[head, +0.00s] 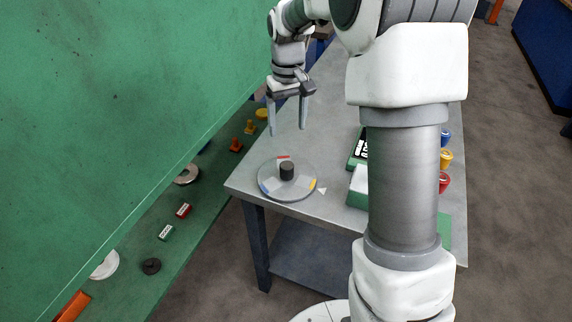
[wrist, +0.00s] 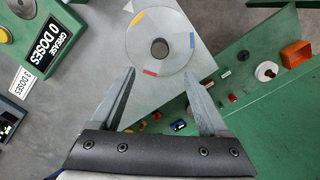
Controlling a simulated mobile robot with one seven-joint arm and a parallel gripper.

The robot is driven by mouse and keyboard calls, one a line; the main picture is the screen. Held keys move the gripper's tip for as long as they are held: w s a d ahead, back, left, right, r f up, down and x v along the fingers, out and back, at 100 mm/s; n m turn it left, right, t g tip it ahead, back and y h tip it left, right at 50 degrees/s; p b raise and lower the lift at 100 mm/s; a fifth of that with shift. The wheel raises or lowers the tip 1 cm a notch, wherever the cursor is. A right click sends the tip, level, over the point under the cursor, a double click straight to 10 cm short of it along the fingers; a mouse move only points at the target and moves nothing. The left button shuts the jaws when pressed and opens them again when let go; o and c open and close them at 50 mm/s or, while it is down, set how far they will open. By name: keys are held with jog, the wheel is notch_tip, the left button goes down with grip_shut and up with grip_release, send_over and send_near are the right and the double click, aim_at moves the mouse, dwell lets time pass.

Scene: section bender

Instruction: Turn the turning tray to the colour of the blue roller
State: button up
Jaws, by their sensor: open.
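The turning tray (head: 300,193) is a round grey disc with a black knob (head: 287,170) at its centre, near the table corner. Its rim carries a red mark (head: 283,158), a blue mark (head: 265,189) and a yellow mark (head: 312,184). A white triangle (head: 322,191) lies on the table just outside the yellow mark. My gripper (head: 287,131) is open and empty, pointing down above and behind the tray, not touching it. The tray (wrist: 178,25) also shows ahead of the fingers in the wrist view. A blue round piece (head: 446,138), possibly the blue roller, is partly hidden by my arm.
Yellow (head: 446,158) and red (head: 445,182) pieces stand along the table's right side. A green box labelled "GREASE 0 DOSES" (wrist: 58,40) is near the tray. The green machine (head: 120,80) and its ledge with small parts lie left. The table behind the tray is clear.

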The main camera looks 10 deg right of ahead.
aim_at(287, 166)
notch_tip(287, 166, down, 16)
jog(key=shift+r+b, duration=0.2)
jog(key=shift+b, duration=0.3)
grip_shut()
dwell(1.2)
